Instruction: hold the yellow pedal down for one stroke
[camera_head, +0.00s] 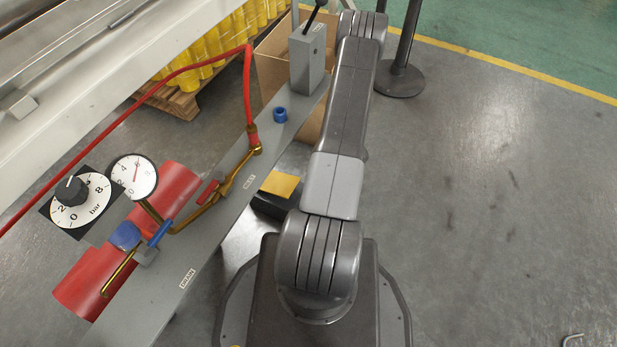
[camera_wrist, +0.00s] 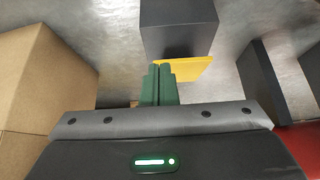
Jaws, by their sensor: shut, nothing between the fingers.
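The yellow pedal (camera_head: 280,184) is a flat plate on a dark block low beside the grey panel, left of my arm in the head view. In the wrist view the yellow pedal (camera_wrist: 190,70) shows as a slanted plate at the near side of the dark block (camera_wrist: 180,25). My gripper (camera_wrist: 161,68) is shut and empty. Its green fingertips overlap the left part of the pedal in the wrist view, and hide some of it. I cannot tell whether they touch it. The head view does not show the gripper.
A cardboard box (camera_wrist: 40,80) is close on the left in the wrist view. A dark upright plate (camera_wrist: 262,90) and a red part (camera_wrist: 300,140) are on the right. The grey panel (camera_head: 225,185) carries a gauge (camera_head: 134,177), a dial and a red hose. Open floor (camera_head: 490,190) lies to the right.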

